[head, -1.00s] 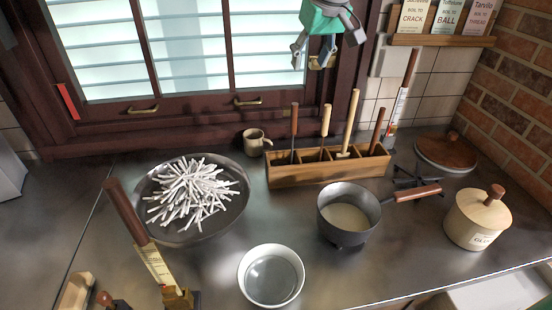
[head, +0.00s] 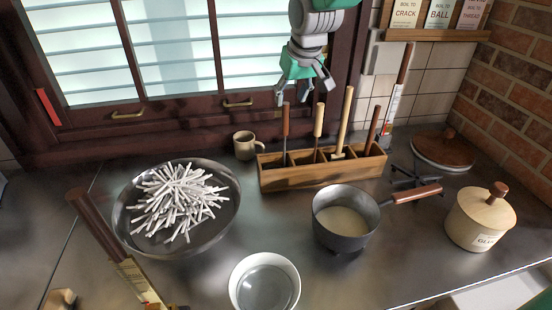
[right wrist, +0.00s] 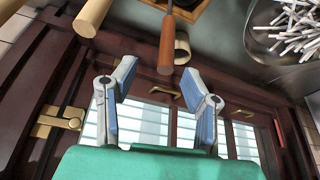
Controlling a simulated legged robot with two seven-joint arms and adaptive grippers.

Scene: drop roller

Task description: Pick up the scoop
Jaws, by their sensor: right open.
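No utensil can be named the scoop for certain. Several handles stand in a wooden divided box (head: 325,172), and their lower ends are hidden in it. The leftmost handle is reddish brown (head: 285,122); two lighter wooden handles, one short (head: 319,120) and one tall (head: 345,112), and a dark brown one (head: 374,125) stand to its right. My right gripper (head: 304,92) is open and empty, just above and behind the box's left part. In the right wrist view, the reddish-brown handle (right wrist: 166,45) points towards the gap between the open fingers. My left gripper is not in view.
A pan of white sticks (head: 180,205), a beige mug (head: 245,145), a white bowl (head: 265,285), a dark saucepan (head: 345,240) and a lidded pot (head: 480,220) stand on the counter. The window frame (head: 190,112) is close behind the box.

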